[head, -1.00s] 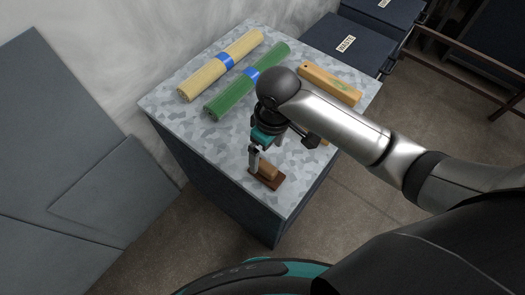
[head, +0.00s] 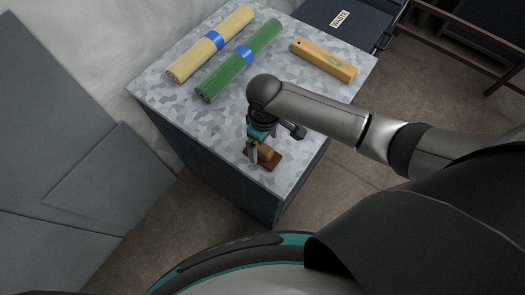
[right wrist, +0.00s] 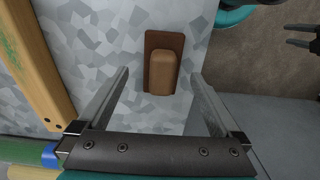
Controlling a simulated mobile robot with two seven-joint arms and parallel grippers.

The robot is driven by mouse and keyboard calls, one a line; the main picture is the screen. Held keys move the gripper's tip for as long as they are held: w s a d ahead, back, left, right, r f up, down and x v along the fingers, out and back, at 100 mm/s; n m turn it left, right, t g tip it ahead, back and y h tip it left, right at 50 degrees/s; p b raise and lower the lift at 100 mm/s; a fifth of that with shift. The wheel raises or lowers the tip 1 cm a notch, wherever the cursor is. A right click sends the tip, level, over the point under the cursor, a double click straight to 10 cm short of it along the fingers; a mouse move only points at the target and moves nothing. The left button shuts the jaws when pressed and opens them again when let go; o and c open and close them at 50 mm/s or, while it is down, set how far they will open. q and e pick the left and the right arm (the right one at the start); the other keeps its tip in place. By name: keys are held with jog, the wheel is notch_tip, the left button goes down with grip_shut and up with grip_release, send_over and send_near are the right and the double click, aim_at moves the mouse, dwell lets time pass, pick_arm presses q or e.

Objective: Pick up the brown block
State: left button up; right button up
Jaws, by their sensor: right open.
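The brown block (head: 265,153) is a small rounded block on a flat dark brown plate (head: 275,164) near the front corner of the stone-patterned tabletop. In the right wrist view the block (right wrist: 163,74) lies at one end of the plate (right wrist: 164,40). My right gripper (head: 257,153) is open and points down at the block. In the wrist view its two fingers stand on either side of the block, with gaps and nothing held. At that view's right edge a small dark two-pronged part, apparently my left gripper (right wrist: 299,36), is cut off; its state is unclear.
A yellow roll (head: 195,56) and a green roll (head: 222,76), each with a blue band, lie at the table's back left. A wooden bar (head: 322,60) lies at the back right. A dark bin labelled WASTE (head: 318,12) stands behind. The tabletop around the plate is clear.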

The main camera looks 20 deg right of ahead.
aim_at(263, 148)
jog(key=f, duration=0.4)
jog(key=shift+a+f+b, duration=0.1)
jog(key=shift+a+b, duration=0.1)
jog(key=shift+b, duration=0.2)
jog(key=c, duration=1.4)
jog(key=shift+c, duration=0.2)
notch_tip(263, 148, up, 20)
jog(key=p, duration=0.3)
jog(key=shift+p, duration=0.35)
jog(key=o, duration=0.9)
grip_shut()
